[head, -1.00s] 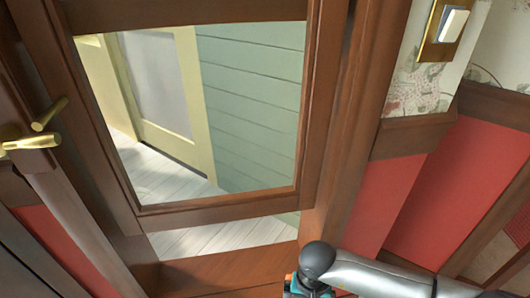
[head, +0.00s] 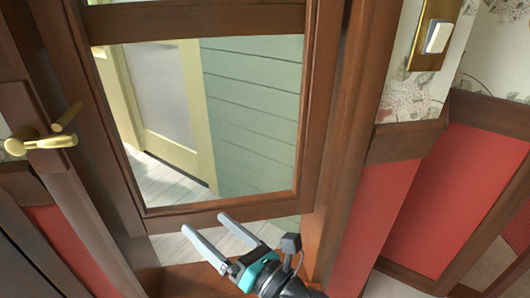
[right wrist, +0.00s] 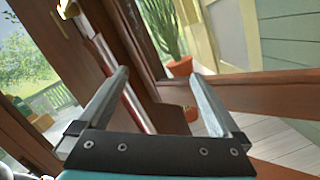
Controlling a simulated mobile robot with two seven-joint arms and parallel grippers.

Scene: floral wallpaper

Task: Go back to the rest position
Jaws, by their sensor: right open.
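My right gripper (head: 222,232) is at the bottom of the head view, in front of the lower part of a brown wooden door (head: 240,208) with a glass pane. Its two grey fingers are spread apart with nothing between them. In the right wrist view the open fingers (right wrist: 158,88) also show empty, with door frame wood beyond them. My left gripper is not in view.
A brass door handle (head: 40,143) is at the left in the head view. A light switch (head: 437,38) and red wall panels (head: 465,195) are at the right. A potted plant (right wrist: 180,65) stands beyond the door in the right wrist view.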

